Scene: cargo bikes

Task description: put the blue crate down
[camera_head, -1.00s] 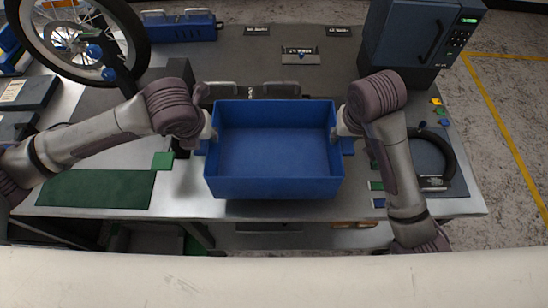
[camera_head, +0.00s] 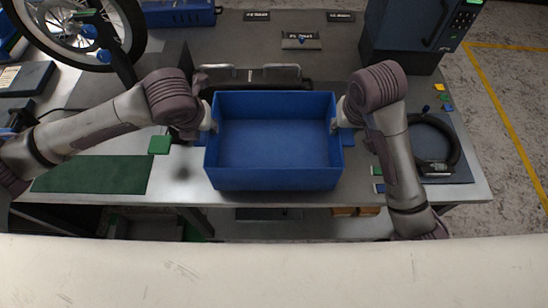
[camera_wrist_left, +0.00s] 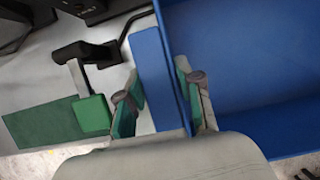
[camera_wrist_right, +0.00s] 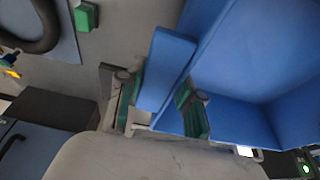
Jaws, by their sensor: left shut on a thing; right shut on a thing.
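The blue crate (camera_head: 273,179) is empty and open at the top, and looks level. It is in front of me over the front part of the grey workbench (camera_head: 400,55); I cannot tell whether its bottom touches the bench. My left gripper (camera_head: 208,128) is shut on the ledge on the crate's left side; the left wrist view shows its fingers (camera_wrist_left: 160,95) on either side of that ledge. My right gripper (camera_head: 342,128) is shut on the right ledge, which shows between its fingers (camera_wrist_right: 162,92) in the right wrist view. The crate's underside is hidden.
A wheel (camera_head: 75,30) and green mat (camera_head: 92,174) are at the left. A grey rack with pale handles (camera_head: 250,76) stands just behind the crate. A dark blue cabinet (camera_head: 410,30) is at the back right, a black ring (camera_head: 455,150) at the right.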

